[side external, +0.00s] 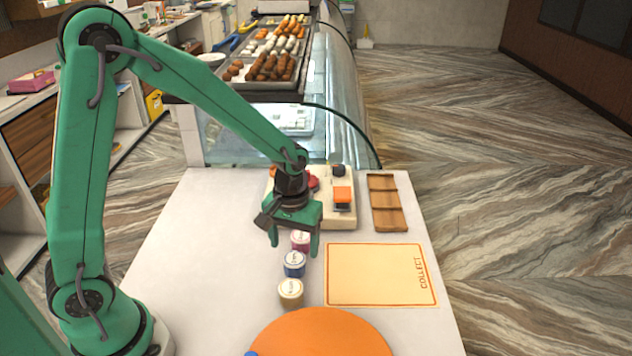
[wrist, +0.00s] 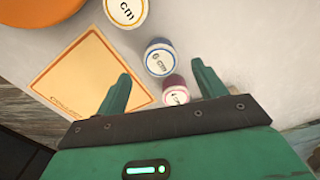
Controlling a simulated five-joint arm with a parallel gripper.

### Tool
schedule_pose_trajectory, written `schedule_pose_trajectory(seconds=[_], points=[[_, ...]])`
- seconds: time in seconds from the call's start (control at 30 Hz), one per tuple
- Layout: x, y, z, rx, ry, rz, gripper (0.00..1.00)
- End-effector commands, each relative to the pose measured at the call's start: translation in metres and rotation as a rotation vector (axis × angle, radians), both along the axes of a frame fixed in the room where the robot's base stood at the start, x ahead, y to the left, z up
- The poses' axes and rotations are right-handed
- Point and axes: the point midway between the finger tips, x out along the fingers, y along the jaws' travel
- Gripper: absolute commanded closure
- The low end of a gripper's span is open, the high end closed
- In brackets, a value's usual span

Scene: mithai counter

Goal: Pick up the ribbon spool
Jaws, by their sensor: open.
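Three small round spools with white labelled tops stand in a row on the white counter. The pink spool (side external: 300,241) is farthest back, the blue spool (side external: 294,264) is in the middle and the gold spool (side external: 290,292) is nearest the front. My gripper (side external: 294,246) points down over the pink end of the row, open and empty. In the wrist view the pink spool (wrist: 175,91) lies between the fingers, partly hidden by the gripper body. The blue spool (wrist: 160,58) is just beyond it, near fingertip level. The gold spool (wrist: 126,10) is cut by the top edge.
A cream mat with an orange border marked COLLECT (side external: 380,290) lies right of the spools. A large orange disc (side external: 320,335) is in front. A cream device with an orange block (side external: 342,195) and a wooden tray (side external: 387,205) stand behind. The counter left of the spools is clear.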

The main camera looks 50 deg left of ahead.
Motion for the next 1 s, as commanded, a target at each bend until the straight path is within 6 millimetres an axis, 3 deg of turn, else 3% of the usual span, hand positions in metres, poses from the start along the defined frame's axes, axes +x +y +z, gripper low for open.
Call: schedule_pose_trajectory(seconds=[0.27,0.7,1.0], points=[[0.000,0.000,-0.008,0.001,0.003,0.000,0.30],[0.000,0.001,-0.049,0.000,0.004,0.000,0.30],[0.001,0.001,-0.052,0.000,0.000,0.000,0.30]])
